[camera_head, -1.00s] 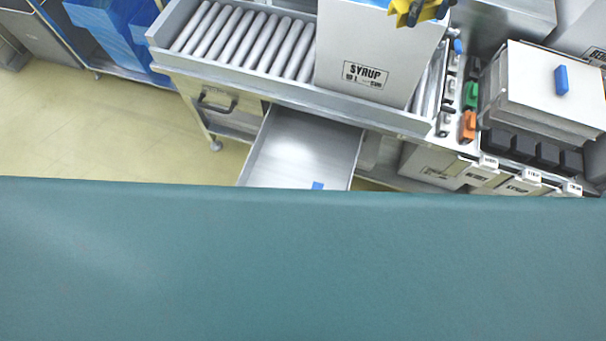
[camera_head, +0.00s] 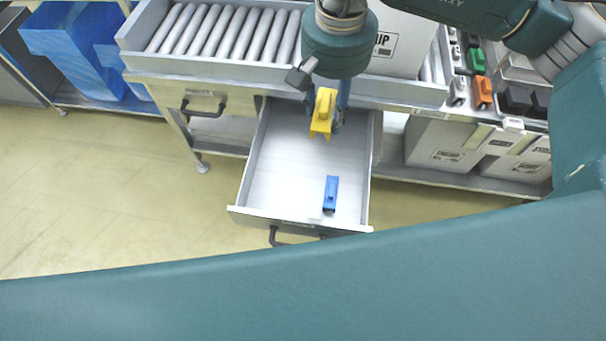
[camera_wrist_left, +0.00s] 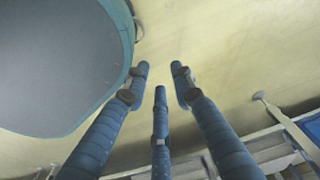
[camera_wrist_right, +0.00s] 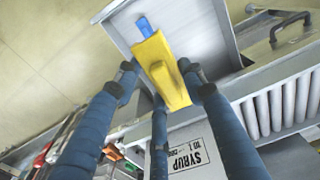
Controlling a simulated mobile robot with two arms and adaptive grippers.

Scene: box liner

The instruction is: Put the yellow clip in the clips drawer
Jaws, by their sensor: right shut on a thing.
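The yellow clip (camera_head: 323,113) is held by my right gripper (camera_head: 328,100) above the back part of the open drawer (camera_head: 275,185). In the right wrist view the clip (camera_wrist_right: 161,72) sits between the fingers of my right gripper (camera_wrist_right: 160,80), with the open drawer (camera_wrist_right: 200,25) beyond it. A blue clip (camera_head: 331,193) lies on the drawer floor near its front. My left gripper (camera_wrist_left: 160,80) shows in the left wrist view with its fingers apart and nothing between them. A label on the drawer cannot be read.
A roller conveyor (camera_head: 220,35) runs along the bench above the drawer. A shut drawer (camera_head: 205,101) is to the left. Green (camera_head: 476,60) and orange (camera_head: 482,92) clips stand on the bench at right. The syrup box (camera_head: 410,45) is partly hidden behind my right arm.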

